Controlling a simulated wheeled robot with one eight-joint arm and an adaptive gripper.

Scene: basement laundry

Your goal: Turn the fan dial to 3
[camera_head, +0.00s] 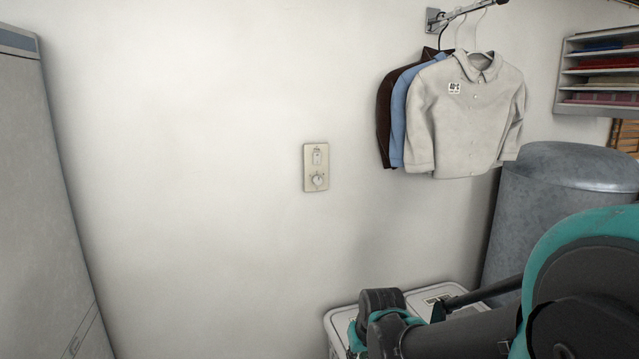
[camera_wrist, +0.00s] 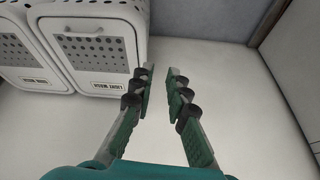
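The fan dial (camera_head: 317,181) is a small round knob on the lower half of a beige wall plate (camera_head: 309,168). A small switch (camera_head: 317,158) sits above it on the same plate. The dial's markings are too small to read. In the wrist view my gripper (camera_wrist: 160,76) is open and empty, its two fingers apart, above pale floor beside white hampers. In the head view my arm is at the lower right, below and to the right of the plate. My fingers cannot be made out there. The dial is not in the wrist view.
Shirts (camera_head: 465,115) hang on a wall rack right of the plate. A grey metal cylinder (camera_head: 550,205) stands at the right, under a paper shelf (camera_head: 598,72). White hampers (camera_wrist: 100,45) stand near my gripper. A tall grey cabinet (camera_head: 35,190) is at the left. The wall around the plate is clear.

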